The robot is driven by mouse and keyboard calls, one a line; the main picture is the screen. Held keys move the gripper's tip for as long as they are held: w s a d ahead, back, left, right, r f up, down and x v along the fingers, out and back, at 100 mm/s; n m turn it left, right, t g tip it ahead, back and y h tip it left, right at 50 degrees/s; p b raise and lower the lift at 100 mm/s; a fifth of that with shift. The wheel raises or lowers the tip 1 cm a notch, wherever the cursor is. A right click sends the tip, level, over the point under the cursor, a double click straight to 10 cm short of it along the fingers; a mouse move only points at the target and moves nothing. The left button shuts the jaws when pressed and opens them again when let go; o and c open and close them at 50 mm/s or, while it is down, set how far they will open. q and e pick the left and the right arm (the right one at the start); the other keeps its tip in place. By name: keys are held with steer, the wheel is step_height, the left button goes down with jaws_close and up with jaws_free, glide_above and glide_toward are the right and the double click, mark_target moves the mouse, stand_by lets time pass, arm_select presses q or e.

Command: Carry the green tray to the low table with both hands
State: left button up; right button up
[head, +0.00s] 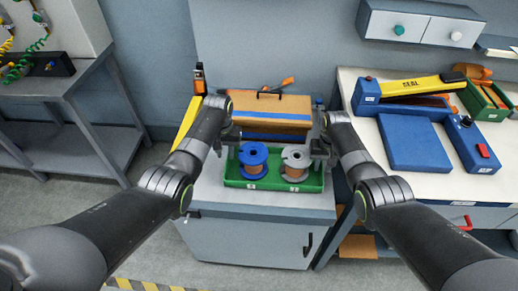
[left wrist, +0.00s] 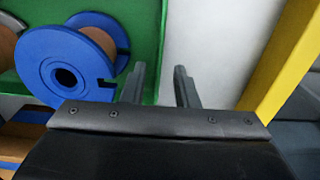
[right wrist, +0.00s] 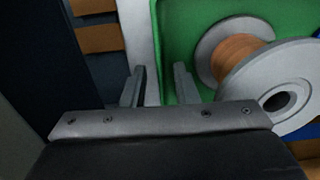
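The green tray (head: 274,187) sits on a light grey cabinet top. It holds a blue spool (head: 253,160) and a grey spool (head: 296,161), both wound with copper-coloured wire. My left gripper (head: 230,152) is at the tray's left end. In the left wrist view its fingers (left wrist: 160,82) are apart, on either side of the line of the tray's end wall (left wrist: 160,45). My right gripper (head: 321,152) is at the right end. In the right wrist view its fingers (right wrist: 160,82) are also apart, astride the end wall (right wrist: 156,45). Contact cannot be told.
A cardboard box (head: 275,105) stands behind the tray. A yellow bar (head: 187,123) leans at the left. A white workbench (head: 365,128) with a blue sealing machine (head: 412,143) stands right. A grey metal bench (head: 45,82) stands left, with open floor (head: 60,200) before it.

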steer(key=shift+r, duration=0.1)
arm_select(q)
step_height(320, 180, up, 7)
steer(key=shift+r, duration=0.15)
arm_select(e)
step_height(320, 180, up, 12)
stand_by(0.6)
arm_select(q)
steer(key=shift+s, duration=0.1)
